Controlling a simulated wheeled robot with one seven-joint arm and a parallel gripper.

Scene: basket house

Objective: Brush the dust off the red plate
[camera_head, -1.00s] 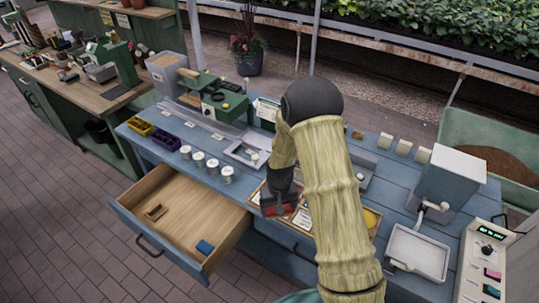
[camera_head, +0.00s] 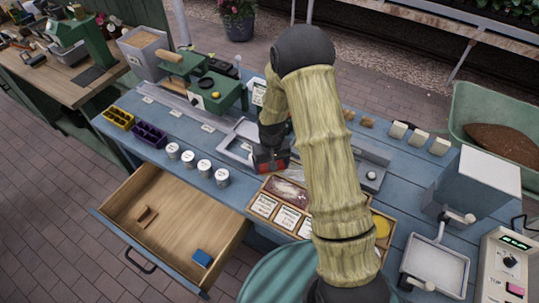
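A dark red plate (camera_head: 287,191) with pale, dusty-looking patches lies at the back of a wooden card tray on the blue bench. My arm partly covers the tray. My gripper (camera_head: 271,160) is dark with a red part and sits just behind and left of the plate, near a grey metal tray. Its fingertips are too small and hidden to tell whether they are open or hold anything. I cannot make out a brush.
The open drawer (camera_head: 170,225) juts out at the front left, holding a small brown wooden piece (camera_head: 147,215) and a blue block (camera_head: 202,258). Several white-lidded tins (camera_head: 204,168) stand left of the card tray. A grey hopper (camera_head: 480,182) stands at right.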

